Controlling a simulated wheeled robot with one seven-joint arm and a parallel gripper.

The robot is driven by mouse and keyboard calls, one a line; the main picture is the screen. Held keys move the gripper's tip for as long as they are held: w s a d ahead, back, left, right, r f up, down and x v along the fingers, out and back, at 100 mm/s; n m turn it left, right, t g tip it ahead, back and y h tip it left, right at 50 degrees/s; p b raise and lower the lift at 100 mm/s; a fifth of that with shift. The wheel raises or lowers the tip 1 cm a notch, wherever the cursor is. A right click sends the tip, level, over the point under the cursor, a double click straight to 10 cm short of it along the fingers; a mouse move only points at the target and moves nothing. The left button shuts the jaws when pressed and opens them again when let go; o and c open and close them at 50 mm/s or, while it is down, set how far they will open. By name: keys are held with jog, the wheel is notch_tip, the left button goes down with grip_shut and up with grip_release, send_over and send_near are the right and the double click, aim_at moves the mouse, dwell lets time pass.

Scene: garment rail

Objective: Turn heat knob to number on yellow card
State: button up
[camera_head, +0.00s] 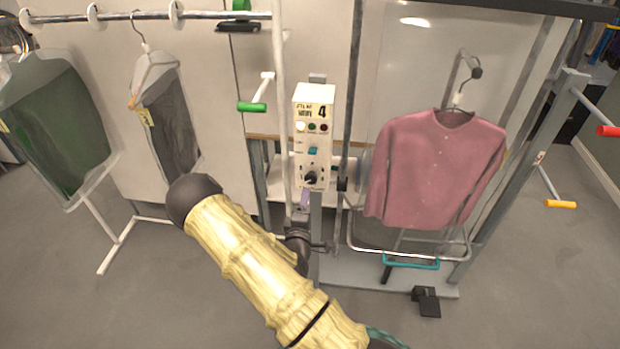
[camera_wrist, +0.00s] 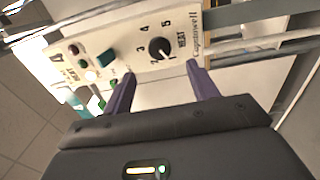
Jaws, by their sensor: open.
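The heat knob (camera_head: 311,178) is a round black dial low on the white control box (camera_head: 315,150). It also shows in the wrist view (camera_wrist: 160,48), ringed by printed numbers including 2, 3, 4 and 5, beside the word HEAT. A short white mark shows on the knob, but I cannot tell which number it points to. The pale yellow card (camera_head: 313,111) at the box's top shows a 4. My gripper (camera_wrist: 161,68) is open, its purple fingertips on either side just short of the knob, apparently not touching it. In the head view my arm hides much of the gripper.
A teal switch (camera_wrist: 106,57) and small coloured lamps sit on the same panel. A pink shirt (camera_head: 435,165) hangs on a frame to the right. Dark bagged garments (camera_head: 60,130) hang on the rail (camera_head: 150,15) at left. Upright poles stand close beside the box.

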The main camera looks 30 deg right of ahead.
aim_at(310, 180)
jog(key=p+x, duration=0.3)
jog(key=x, duration=0.5)
jog(key=shift+d+r, duration=0.1)
jog(key=shift+w+d, duration=0.3)
jog(key=shift+w, duration=0.25)
jog(key=c, duration=1)
